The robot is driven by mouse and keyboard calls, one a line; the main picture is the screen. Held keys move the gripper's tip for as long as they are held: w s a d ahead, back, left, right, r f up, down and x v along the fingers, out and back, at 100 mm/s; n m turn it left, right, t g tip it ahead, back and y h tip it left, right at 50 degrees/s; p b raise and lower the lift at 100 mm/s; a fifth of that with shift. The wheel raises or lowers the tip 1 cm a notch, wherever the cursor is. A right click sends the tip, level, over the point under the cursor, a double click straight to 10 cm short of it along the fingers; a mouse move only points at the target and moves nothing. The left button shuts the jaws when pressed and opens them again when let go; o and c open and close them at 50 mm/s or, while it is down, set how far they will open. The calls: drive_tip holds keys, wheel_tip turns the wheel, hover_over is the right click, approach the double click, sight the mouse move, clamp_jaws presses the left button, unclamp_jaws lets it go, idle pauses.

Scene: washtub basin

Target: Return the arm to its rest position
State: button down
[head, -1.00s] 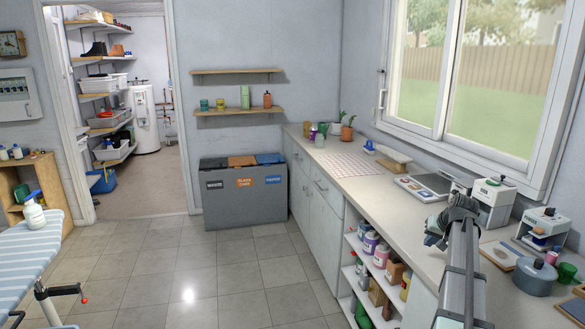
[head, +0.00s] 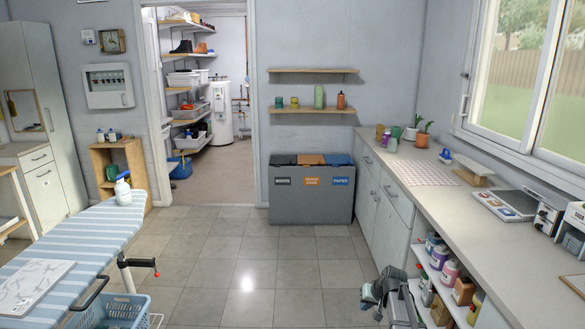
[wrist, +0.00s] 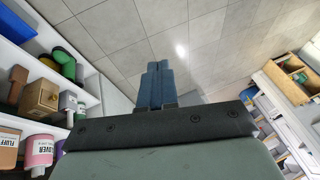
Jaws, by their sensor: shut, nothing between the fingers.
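My gripper (wrist: 158,80) shows in the wrist view with its two blue fingers pressed together, and nothing is between them. It points out over the tiled floor (wrist: 120,40). In the head view my arm's end (head: 378,290) is at the bottom right of the middle, in front of the open shelves under the counter. The fingertips are hard to make out in the head view. My gripper touches nothing that I can see.
The counter (head: 440,205) runs along the right under the window. Bottles (head: 451,272) stand on the shelves below it. The middle floor is clear.

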drive_tip(key=s+a+f+g, duration=0.3)
drive_tip(key=s+f, duration=0.8)
drive_tip(key=s, duration=0.1)
drive_tip(key=s+a+f+g, duration=0.3)
drive_tip(key=s+a+f, duration=0.1)
drive_tip(key=s+f, duration=0.75)
drive_tip(key=s+f+g+h, duration=0.1)
drive_tip(key=s+f, duration=0.3)
drive_tip(key=s, duration=1.1)
drive_tip(key=s+a+f+n+g+h, duration=0.1)
drive_tip(key=s+f+g, duration=0.3)
drive_tip(key=s, duration=1.1)
drive_tip(key=shift+a+h, duration=0.2)
drive_tip(key=shift+h, duration=0.2)
